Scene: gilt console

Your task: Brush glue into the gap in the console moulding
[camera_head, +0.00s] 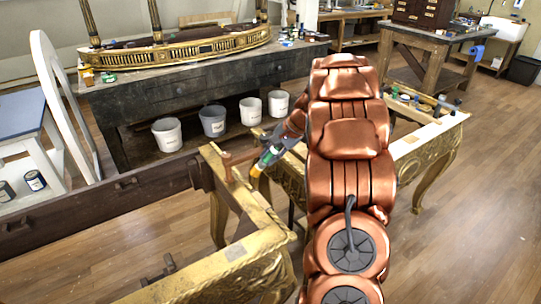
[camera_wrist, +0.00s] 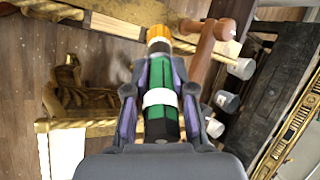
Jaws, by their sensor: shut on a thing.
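The gilt console (camera_head: 262,246) stands in the middle of the head view, its carved corner and legs in front of and left of my arm. My gripper (camera_head: 268,156) is beside the console's top edge, partly hidden by my copper arm. In the wrist view my gripper (camera_wrist: 160,105) is shut on a green cylinder (camera_wrist: 162,75) with a white band and an orange-yellow end. I cannot tell whether it is a glue bottle or a brush handle. Its far end points at a gilt and pale wood rail (camera_wrist: 112,24). I cannot make out the gap in the moulding, or any glue.
A dark wooden beam (camera_head: 95,205) runs left. Behind, a dark workbench (camera_head: 205,80) has several buckets (camera_head: 212,120) on its lower shelf.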

